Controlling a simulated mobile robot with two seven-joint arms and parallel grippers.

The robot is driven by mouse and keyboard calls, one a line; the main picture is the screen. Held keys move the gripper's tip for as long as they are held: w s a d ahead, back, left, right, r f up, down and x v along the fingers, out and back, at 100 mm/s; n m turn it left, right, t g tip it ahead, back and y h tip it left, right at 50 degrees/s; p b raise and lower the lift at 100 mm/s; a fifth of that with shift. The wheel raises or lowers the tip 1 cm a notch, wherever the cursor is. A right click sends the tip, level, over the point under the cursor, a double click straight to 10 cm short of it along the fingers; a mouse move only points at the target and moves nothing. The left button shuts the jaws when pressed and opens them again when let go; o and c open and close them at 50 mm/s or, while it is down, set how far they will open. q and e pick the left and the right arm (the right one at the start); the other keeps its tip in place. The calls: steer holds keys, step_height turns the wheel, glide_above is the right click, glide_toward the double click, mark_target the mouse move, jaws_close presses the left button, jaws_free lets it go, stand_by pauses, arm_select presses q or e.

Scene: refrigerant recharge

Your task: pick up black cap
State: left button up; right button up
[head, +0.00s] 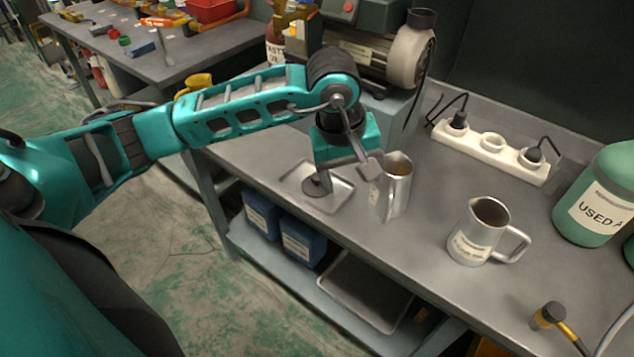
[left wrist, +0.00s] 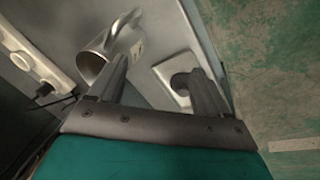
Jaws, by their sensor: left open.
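A dark round piece that looks like the black cap (head: 314,188) lies in a shallow metal tray (head: 342,200) on the workbench. My left gripper (head: 345,172) is open above the tray, pointing down. One finger is over the cap and partly hides it; the other is to the right, near a metal jug (head: 396,190). In the left wrist view my left gripper (left wrist: 155,72) has its fingers spread, and the dark cap (left wrist: 181,84) shows beside the right-hand finger. I cannot tell whether finger and cap touch. My right gripper is not in view.
A second metal jug (head: 480,230) stands farther right. A white power strip (head: 490,147), a pump (head: 385,55) and a green "USED" container (head: 600,200) are at the back. A black-and-yellow fitting (head: 548,316) is at the front right. Bare bench lies between the jugs.

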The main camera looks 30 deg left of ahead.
arm_select(q)
steer(key=w+a+r+y, duration=0.1)
steer(key=a+y, duration=0.2)
steer(key=a, duration=0.4)
glide_above(318, 177)
steer(key=s+d, duration=0.2)
step_height(318, 177, down, 6)
steer(key=shift+a+f, duration=0.1)
steer(key=shift+f, duration=0.05)
steer(key=shift+w+a+x, duration=0.1)
steer(key=shift+a+x, duration=0.1)
steer(key=shift+x, duration=1.2)
steer(key=shift+w+a+x, duration=0.1)
steer(key=shift+a+x, duration=0.1)
steer(key=shift+x, duration=1.2)
steer(key=c, duration=0.7)
